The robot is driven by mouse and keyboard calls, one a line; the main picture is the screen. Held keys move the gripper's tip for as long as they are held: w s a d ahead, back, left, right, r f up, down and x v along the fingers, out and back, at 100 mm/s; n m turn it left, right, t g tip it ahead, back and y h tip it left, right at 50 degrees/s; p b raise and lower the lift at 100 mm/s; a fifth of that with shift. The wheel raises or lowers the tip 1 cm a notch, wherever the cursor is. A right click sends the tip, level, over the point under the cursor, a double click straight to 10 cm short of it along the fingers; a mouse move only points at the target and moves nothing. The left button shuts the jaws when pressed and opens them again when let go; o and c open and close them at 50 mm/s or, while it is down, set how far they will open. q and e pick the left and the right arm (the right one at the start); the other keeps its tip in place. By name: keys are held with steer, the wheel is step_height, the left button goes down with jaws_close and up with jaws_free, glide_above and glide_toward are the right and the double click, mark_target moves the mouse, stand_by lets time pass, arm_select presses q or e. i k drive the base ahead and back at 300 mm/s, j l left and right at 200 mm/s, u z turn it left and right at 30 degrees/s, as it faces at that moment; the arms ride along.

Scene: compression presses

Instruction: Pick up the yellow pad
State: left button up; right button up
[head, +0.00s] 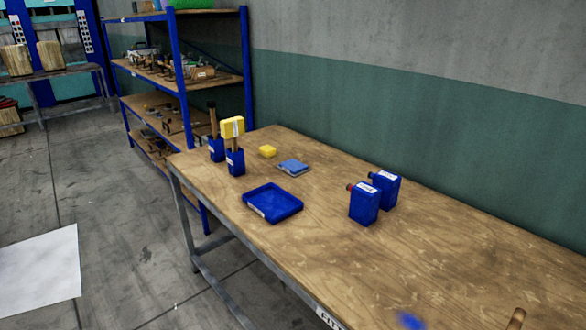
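A small yellow pad (267,152) lies on the wooden table (440,255) near its far left end. It stands clear of the things around it, and nothing covers it. Neither of my grippers shows in the head view.
Blue holders (236,163) stand left of the pad, one with a yellow-headed tool (232,127). A flat blue piece (293,167), a blue tray (272,213) and two blue canisters (364,203) are nearby. A shelf rack (185,70) stands behind. The table's middle is mostly bare.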

mark_target(266, 151)
steer(key=i+j, duration=0.25)
steer(key=j, duration=0.15)
steer(key=i+j+z, duration=0.1)
steer(key=i+j, duration=0.15)
steer(key=j, duration=0.15)
steer(key=i+j+z, duration=0.1)
steer(key=i+j, duration=0.15)
steer(key=j, duration=0.2)
steer(key=i+j, duration=0.2)
steer(key=j, duration=0.25)
steer(key=i+j+z, duration=0.1)
steer(key=i+j, duration=0.15)
steer(key=j, duration=0.2)
steer(key=i+j, duration=0.2)
steer(key=j, duration=0.25)
steer(key=i+j+z, duration=0.1)
steer(key=j, duration=0.35)
steer(key=i+j+z, duration=0.1)
steer(key=i+j, duration=0.2)
steer(key=j, duration=0.2)
